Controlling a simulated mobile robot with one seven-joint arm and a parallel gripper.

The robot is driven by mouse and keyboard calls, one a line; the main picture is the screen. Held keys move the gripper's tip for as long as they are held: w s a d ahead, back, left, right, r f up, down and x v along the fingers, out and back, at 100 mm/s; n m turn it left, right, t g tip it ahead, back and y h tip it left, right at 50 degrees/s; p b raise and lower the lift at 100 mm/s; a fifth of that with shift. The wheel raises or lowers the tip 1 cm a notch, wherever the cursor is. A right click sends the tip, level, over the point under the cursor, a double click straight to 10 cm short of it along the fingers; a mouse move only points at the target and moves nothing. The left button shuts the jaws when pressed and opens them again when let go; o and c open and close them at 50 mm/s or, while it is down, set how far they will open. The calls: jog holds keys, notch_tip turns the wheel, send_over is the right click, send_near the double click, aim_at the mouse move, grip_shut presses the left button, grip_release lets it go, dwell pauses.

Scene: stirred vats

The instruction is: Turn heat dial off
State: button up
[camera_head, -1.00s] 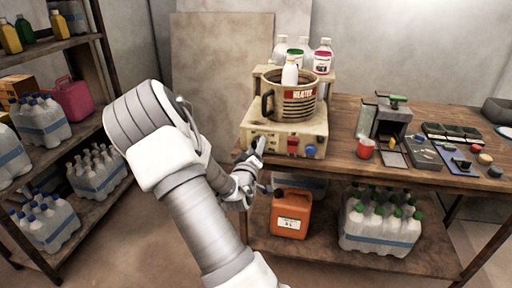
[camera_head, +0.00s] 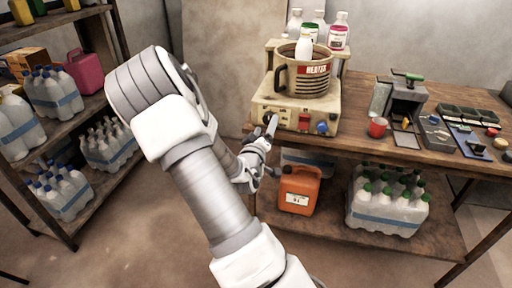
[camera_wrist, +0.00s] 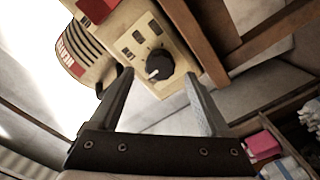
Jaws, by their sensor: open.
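My gripper (camera_wrist: 158,74) is open and empty, facing the panel. The dial appears between the two fingertips in the wrist view; I cannot tell whether they touch it. In the head view my gripper (camera_head: 268,130) is at the panel's left end. A red switch (camera_head: 304,121) and a blue knob (camera_head: 321,127) are further right.
A white bottle (camera_head: 304,46) stands in the pot, with several bottles behind. An orange canister (camera_head: 299,190) is on the lower shelf. A storage rack (camera_head: 60,130) is at left.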

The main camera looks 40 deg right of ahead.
jog(key=p+v, duration=0.7)
jog(key=v, duration=0.7)
jog(key=shift+a+p, duration=0.2)
jog(key=shift+p, duration=0.15)
jog(key=shift+s, duration=0.15)
